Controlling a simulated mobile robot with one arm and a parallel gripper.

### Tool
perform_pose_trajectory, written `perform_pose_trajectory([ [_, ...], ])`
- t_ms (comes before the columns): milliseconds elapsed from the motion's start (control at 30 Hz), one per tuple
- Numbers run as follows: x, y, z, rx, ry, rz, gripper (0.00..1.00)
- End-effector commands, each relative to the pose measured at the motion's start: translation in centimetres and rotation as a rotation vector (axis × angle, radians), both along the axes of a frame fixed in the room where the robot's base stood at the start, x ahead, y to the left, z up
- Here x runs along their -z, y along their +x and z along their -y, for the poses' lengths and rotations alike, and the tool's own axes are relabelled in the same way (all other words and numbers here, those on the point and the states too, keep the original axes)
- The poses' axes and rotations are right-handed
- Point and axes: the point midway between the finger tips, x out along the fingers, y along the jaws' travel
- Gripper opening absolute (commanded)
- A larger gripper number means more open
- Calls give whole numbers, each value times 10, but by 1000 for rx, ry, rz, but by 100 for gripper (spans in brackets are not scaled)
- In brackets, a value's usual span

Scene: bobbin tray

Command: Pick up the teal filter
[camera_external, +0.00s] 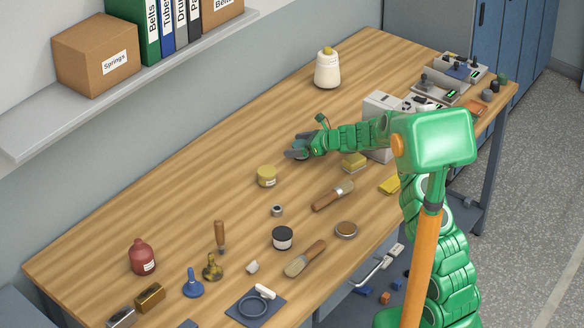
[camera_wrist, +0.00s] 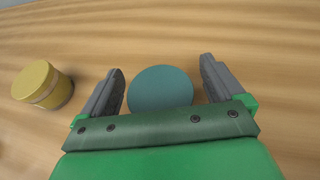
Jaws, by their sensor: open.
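The teal filter (camera_wrist: 160,88) shows in the wrist view as a round, flat-topped teal disc, its lower edge hidden by my gripper's green body. My gripper (camera_wrist: 163,75) is open, with one grey finger on each side of the filter. A gap shows between the filter and the right finger; the left finger is closer to it, and I cannot tell if they touch. In the external view my gripper (camera_external: 297,152) is low over the middle of the table, and the filter is mostly hidden there by the gripper.
A yellow tin (camera_wrist: 43,85) stands left of my gripper; it also shows in the external view (camera_external: 266,176). A white thread cone (camera_external: 327,70) stands farther back. The wooden table (camera_external: 235,130) is clear behind the gripper.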

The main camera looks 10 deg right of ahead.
Motion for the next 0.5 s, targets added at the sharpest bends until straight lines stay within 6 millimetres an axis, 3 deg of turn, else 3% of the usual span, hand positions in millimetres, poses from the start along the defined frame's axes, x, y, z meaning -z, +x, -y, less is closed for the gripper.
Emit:
perform_pose_trajectory([
  [333, 3, 3, -7, -1, 1, -1, 95],
  [500, 3, 3, -7, -1, 0, 0, 69],
])
